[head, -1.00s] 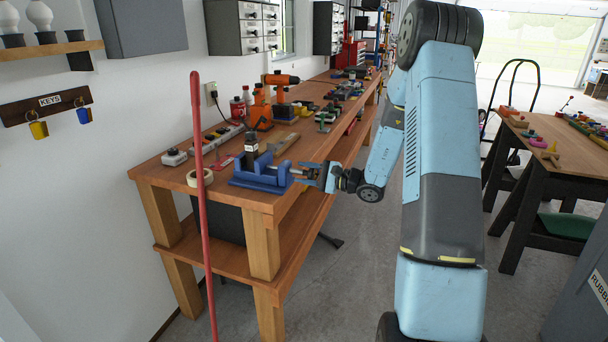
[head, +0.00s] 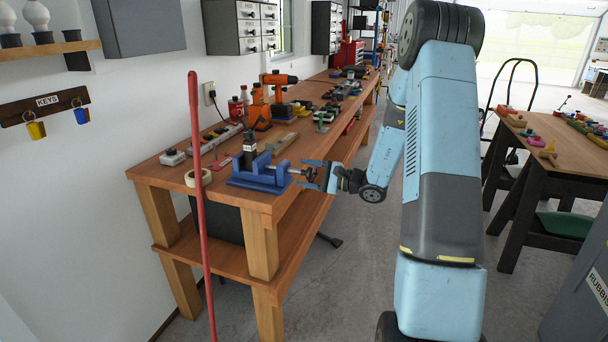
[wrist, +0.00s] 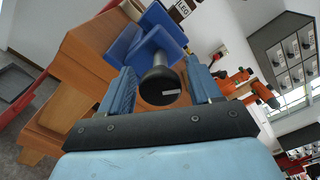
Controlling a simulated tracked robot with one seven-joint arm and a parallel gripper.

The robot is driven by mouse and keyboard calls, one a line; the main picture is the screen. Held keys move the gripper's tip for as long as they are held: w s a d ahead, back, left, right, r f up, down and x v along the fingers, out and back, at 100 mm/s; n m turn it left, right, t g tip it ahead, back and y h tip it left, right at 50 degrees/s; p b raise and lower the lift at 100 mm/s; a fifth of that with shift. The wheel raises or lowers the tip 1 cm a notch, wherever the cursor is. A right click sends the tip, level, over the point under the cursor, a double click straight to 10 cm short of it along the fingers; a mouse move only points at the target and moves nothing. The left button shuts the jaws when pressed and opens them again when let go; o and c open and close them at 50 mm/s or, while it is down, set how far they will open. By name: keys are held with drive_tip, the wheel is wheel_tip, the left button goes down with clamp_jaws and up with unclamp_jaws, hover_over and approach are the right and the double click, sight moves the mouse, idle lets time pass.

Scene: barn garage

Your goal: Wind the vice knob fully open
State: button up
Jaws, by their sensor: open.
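The blue vice (head: 262,174) sits on the near end of the wooden workbench (head: 225,188). Its dark, round knob (head: 310,174) is on a metal screw at the vice's right side. My gripper (head: 313,175) is open, its fingers pointing left at the knob. In the wrist view, the black knob (wrist: 160,86) lies between the two blue fingers of my gripper (wrist: 160,92), with gaps on both sides. The blue vice body (wrist: 155,40) is behind it. A dark upright block (head: 250,145) stands at the vice jaws.
A red pole (head: 200,200) stands upright in front of the bench. A tape roll (head: 198,178), power strip (head: 215,138) and orange drill (head: 280,80) are on the bench. Open floor (head: 345,270) lies right of the bench.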

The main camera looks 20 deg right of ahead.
drive_tip(key=v, duration=1.2)
drive_tip(key=shift+s+d, duration=0.2)
drive_tip(key=shift+d, duration=0.15)
drive_tip(key=s+a+r+n+g+h, duration=0.4)
drive_tip(key=s+a+r+n+g, duration=0.5)
drive_tip(key=s+a, duration=0.5)
drive_tip(key=s+d+r+n+t+h, duration=0.1)
drive_tip(key=s+r+n+t+h, duration=0.1)
drive_tip(key=s+r+h, duration=0.3)
drive_tip(key=s+d+r+n+t+h, duration=0.1)
drive_tip(key=s+r+h, duration=0.4)
drive_tip(key=s, duration=0.5)
drive_tip(key=shift+d+n+t+h, duration=0.35)
drive_tip(key=shift+n+t, duration=0.15)
drive_tip(key=shift+n, duration=0.4)
